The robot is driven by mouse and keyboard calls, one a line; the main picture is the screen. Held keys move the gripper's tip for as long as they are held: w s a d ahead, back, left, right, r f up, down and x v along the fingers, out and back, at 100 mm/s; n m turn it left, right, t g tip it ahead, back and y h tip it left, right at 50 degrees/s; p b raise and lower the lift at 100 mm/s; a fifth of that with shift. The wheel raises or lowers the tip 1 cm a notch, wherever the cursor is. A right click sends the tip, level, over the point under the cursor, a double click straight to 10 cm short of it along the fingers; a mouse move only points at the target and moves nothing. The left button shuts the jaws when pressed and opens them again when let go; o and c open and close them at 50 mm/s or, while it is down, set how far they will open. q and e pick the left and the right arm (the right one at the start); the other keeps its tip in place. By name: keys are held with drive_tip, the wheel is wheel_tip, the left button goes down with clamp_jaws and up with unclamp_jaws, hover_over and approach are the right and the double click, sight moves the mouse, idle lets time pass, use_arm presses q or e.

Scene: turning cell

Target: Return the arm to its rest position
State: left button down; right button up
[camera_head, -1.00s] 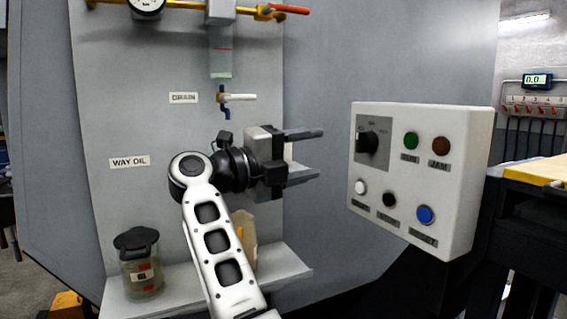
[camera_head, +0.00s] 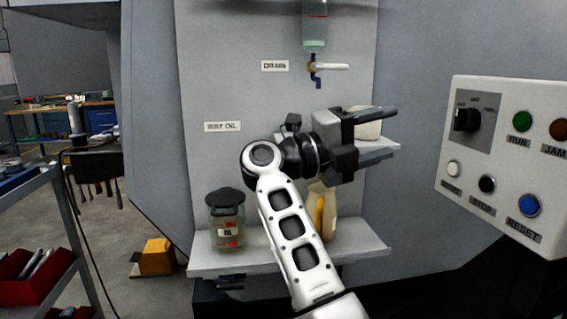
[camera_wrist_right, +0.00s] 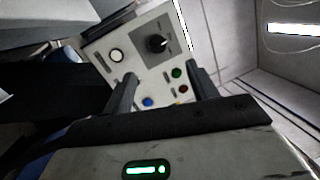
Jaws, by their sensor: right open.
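My right gripper (camera_head: 388,130) is open in the head view, in front of the grey machine panel, with its fingers pointing right. Its white arm comes up from the bottom edge. A pale object shows behind the fingers; whether it lies between them or beyond I cannot tell from this view. In the right wrist view the two dark fingers (camera_wrist_right: 163,88) stand wide apart with nothing held between them. The control box (camera_wrist_right: 140,50) shows beyond them, and it also stands to the right of the gripper in the head view (camera_head: 470,200). My left gripper is not in view.
A shelf (camera_head: 205,265) below the gripper holds a dark-lidded jar (camera_head: 228,222) and a pale yellowish container (camera_head: 329,205) partly behind my arm. A drain valve (camera_head: 314,68) is above the gripper. A cart with red bins (camera_head: 35,272) stands at left.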

drive_tip(key=s+a+f+n+t+y+p, duration=0.1)
drive_tip(key=a+f+n+t+y+p, duration=0.1)
drive_tip(key=f+n+t+y, duration=1)
drive_tip(key=s+a+f+n+t+y+p, duration=0.15)
drive_tip(key=f+n+t+y, duration=0.6)
drive_tip(key=n, duration=0.85)
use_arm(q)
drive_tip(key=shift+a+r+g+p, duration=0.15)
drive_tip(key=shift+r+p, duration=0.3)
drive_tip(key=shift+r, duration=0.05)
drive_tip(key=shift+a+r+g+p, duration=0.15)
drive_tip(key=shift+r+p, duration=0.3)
use_arm(e)
drive_tip(key=s+a+f+n+g+y, duration=0.2)
drive_tip(key=s+f+n+g, duration=0.8)
drive_tip(key=s+f, duration=1.1)
drive_tip(key=shift+s+a+f+n+g+y, duration=0.2)
drive_tip(key=shift+s+f+n+g+y, duration=0.1)
drive_tip(key=shift+g+y, duration=0.75)
